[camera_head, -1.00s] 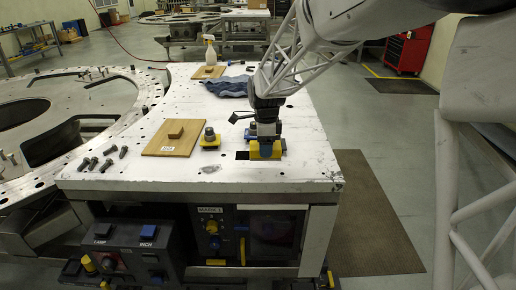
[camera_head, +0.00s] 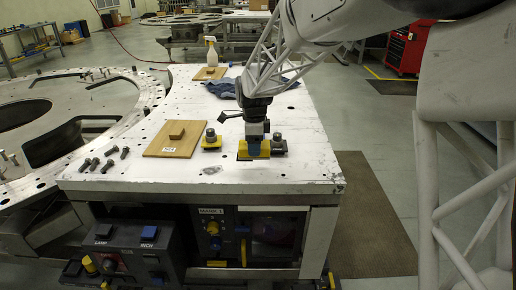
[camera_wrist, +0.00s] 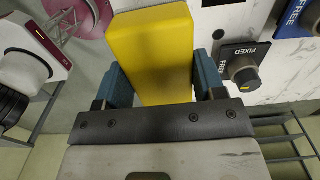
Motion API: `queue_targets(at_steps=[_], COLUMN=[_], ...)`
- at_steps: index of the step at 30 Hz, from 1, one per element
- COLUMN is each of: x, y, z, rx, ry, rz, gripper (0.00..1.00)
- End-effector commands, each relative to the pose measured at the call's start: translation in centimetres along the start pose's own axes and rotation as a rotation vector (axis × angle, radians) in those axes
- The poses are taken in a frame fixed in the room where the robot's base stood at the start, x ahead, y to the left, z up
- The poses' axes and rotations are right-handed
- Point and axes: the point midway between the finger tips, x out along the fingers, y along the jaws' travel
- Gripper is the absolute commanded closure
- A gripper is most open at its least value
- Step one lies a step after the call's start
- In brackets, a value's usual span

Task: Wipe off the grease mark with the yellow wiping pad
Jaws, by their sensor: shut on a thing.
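The yellow wiping pad (camera_wrist: 150,50) is a thick block held between the blue fingers of my gripper (camera_wrist: 162,82) in the wrist view. In the head view, my gripper (camera_head: 257,150) points down over the front part of the white table, with the pad (camera_head: 243,153) at its tip. I cannot tell whether the pad touches the tabletop. The grease mark (camera_head: 211,170) looks like a small grey smudge near the front edge of the table, to the left of and nearer the front than the pad. The pad is apart from it.
A knob on a yellow base (camera_head: 211,141) stands left of my gripper, another knob (camera_head: 277,142) right beside it. A wooden board (camera_head: 165,147) and several dark bolts (camera_head: 109,158) lie further left. A blue cloth (camera_head: 222,88) and spray bottle (camera_head: 211,51) are behind.

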Motion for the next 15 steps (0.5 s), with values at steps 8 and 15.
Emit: queue_targets(at_steps=[8, 15], x=[-0.3, -0.6], y=[-1.0, -1.3], z=[7.2, 13.6], rx=[-0.005, -0.004], ry=[0.0, 0.0], rz=[0.001, 0.0], gripper=[0.61, 0.61])
